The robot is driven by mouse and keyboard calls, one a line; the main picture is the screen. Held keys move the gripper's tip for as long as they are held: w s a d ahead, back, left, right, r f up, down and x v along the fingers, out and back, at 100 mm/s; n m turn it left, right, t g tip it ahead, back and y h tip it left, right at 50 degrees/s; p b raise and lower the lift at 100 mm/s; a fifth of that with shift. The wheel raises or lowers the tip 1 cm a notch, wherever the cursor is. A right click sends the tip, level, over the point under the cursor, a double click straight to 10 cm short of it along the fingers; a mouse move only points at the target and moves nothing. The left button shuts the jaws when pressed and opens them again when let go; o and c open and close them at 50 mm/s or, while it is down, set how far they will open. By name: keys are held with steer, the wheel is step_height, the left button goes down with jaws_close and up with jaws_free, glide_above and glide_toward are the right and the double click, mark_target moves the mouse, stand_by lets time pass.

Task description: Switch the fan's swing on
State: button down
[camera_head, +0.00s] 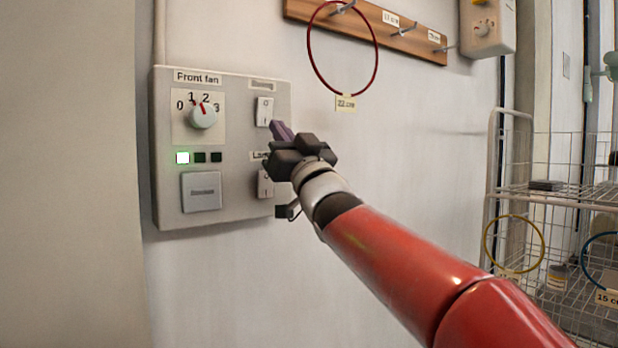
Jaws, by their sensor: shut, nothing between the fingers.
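A grey wall panel (237,195) labelled "Front fan" is on the left. Its white rotary knob (203,117) has a red mark pointing up and left, near 1. Below it are a lit green lamp (182,158), two dark lamps and a large grey button (201,192) with unreadable print. On the right are an upper rocker switch (264,111) under a label too blurred to read surely, and a lower rocker switch (265,184), partly hidden. My gripper (279,128) is shut and empty, its tips just right of and below the upper switch; contact cannot be told.
A wooden hook rail (370,28) with a red hoop (311,55) hangs above and right of the panel. A wire rack (560,200) with hoops stands at the right. Another wall box (487,28) is at top right. A wall corner borders the panel's left.

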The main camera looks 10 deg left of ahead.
steer(key=a+f+b+v, duration=0.1)
steer(key=b+v, duration=0.1)
steer(key=v, duration=0.8)
steer(key=shift+w+d+f+b, duration=0.2)
steer(key=shift+w+f+b, duration=0.05)
steer(key=shift+f+b, duration=0.15)
steer(key=s+d+f+m+g+h+p, duration=0.1)
steer(key=d+f+m+h+p, duration=0.25)
steer(key=d+f+h, duration=0.55)
steer(key=s+d+f+m+h+p, duration=0.1)
steer(key=d+f+m+h+p, duration=0.1)
steer(key=d+f+m+h, duration=0.65)
steer(key=s+d+f+g+p, duration=0.1)
steer(key=s+d+f+g, duration=0.2)
steer(key=s, duration=0.4)
steer(key=s+d+f+n+g+h+p, duration=0.1)
steer(key=s+d+f+g, duration=0.2)
steer(key=s+d+f, duration=0.2)
steer(key=s+d+f+n+g+h+p, duration=0.1)
steer(key=s+d+f+g, duration=0.3)
steer(key=s+f, duration=0.4)
steer(key=shift+s+d, duration=0.5)
